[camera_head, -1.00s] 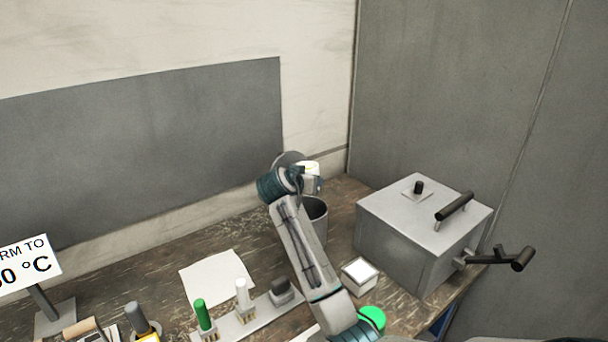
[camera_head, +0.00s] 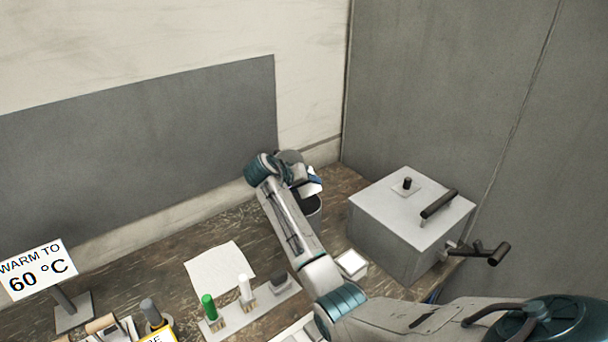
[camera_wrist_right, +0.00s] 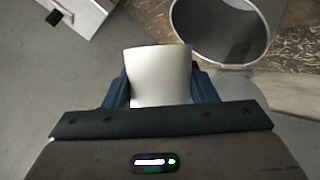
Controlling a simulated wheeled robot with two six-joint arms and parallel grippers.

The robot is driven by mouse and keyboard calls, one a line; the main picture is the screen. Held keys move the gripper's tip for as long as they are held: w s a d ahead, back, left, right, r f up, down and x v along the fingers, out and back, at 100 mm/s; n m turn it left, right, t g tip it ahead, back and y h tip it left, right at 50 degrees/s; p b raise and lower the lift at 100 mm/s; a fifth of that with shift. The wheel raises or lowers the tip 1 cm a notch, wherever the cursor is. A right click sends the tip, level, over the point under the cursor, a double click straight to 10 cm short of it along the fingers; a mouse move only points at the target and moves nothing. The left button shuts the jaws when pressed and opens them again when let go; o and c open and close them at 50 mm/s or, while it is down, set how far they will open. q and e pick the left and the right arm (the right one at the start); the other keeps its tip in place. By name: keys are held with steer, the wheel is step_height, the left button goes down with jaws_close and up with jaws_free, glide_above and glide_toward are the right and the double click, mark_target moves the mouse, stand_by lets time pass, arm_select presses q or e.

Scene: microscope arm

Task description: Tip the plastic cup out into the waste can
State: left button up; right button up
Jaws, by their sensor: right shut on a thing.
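My right gripper (camera_head: 312,186) is over the far side of the bench, at the waste can. In the right wrist view, its two blue fingers (camera_wrist_right: 160,88) are shut on the white plastic cup (camera_wrist_right: 160,70). In the head view the cup (camera_head: 308,189) shows only as a small pale patch, partly hidden by my wrist. The waste can (camera_head: 314,207) is a grey, open-topped can just below the gripper, partly hidden by my arm. In the wrist view its round rim (camera_wrist_right: 262,50) is beside the cup, to the right. My left gripper is not in view.
A grey metal box (camera_head: 405,222) with black handles stands right of the can. A small white box (camera_head: 351,264) sits before it. A rack (camera_head: 250,310) with green and white items, a white sheet (camera_head: 220,270) and a sign (camera_head: 37,272) are at the left.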

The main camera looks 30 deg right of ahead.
steer(key=shift+s+n+g+p, duration=0.25)
steer(key=shift+n+g+p, duration=0.5)
steer(key=shift+g, duration=0.25)
steer(key=shift+f+n+g+b, duration=0.3)
steer(key=shift+f+g, duration=0.1)
steer(key=shift+g, duration=0.2)
steer(key=shift+s+f+n+g+h, duration=0.15)
steer(key=shift+f+n+g+h, duration=0.3)
steer(key=shift+g, duration=0.45)
steer(key=shift+r+n+g, duration=0.1)
steer(key=shift+n+g, duration=0.8)
steer(key=shift+g, duration=0.1)
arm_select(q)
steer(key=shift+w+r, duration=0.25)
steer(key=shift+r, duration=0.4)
arm_select(e)
steer(key=shift+n+g+h, duration=0.25)
steer(key=shift+n+g, duration=0.15)
steer(key=shift+g, duration=0.1)
